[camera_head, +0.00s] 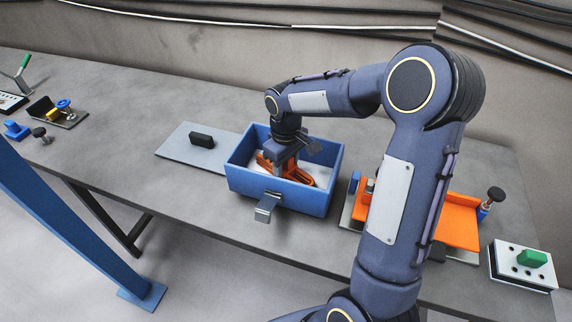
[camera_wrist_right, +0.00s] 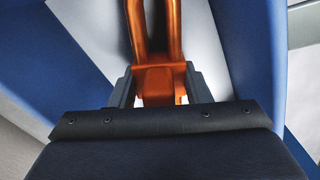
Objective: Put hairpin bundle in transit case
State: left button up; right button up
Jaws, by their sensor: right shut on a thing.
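The transit case is an open blue box (camera_head: 278,197) on the bench, with a pale floor and a metal latch (camera_head: 266,206) on its front. The copper-orange hairpin bundle (camera_head: 309,177) is inside the case walls. My right gripper (camera_head: 279,160) reaches down into the case and is shut on the bundle. In the right wrist view, the gripper (camera_wrist_right: 160,85) grips the bundle's orange block (camera_wrist_right: 158,78), and two copper legs run away from it between the blue walls. I cannot tell whether the bundle touches the case floor. My left gripper is not in view.
A grey plate with a black handle (camera_head: 202,139) lies left of the case. An orange fixture (camera_head: 452,222) with clamps stands to the right, partly behind my right arm. A white box with a green button (camera_head: 531,259) is at far right. Small tools (camera_head: 62,112) sit at far left.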

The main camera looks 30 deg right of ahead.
jog(key=shift+f, duration=0.1)
jog(key=o, duration=1.2)
notch_tip(320, 180, up, 11)
jog(key=shift+r, duration=0.1)
jog(key=shift+s+r, duration=0.25)
jog(key=shift+r, duration=0.35)
jog(key=s+a+f+m+t+y, duration=0.1)
jog(key=s+a+t, duration=0.1)
jog(key=s, duration=0.5)
jog(key=s+a+f+m+t+y, duration=0.1)
jog(key=s+a+m, duration=0.1)
jog(key=s, duration=0.5)
jog(key=s+a+f+m+t+y, duration=0.1)
jog(key=s+a+m+t, duration=0.1)
jog(key=s, duration=0.5)
jog(key=shift+s+a+f+t+y, duration=0.15)
jog(key=shift+s+a+t+y, duration=0.2)
jog(key=shift+a, duration=0.35)
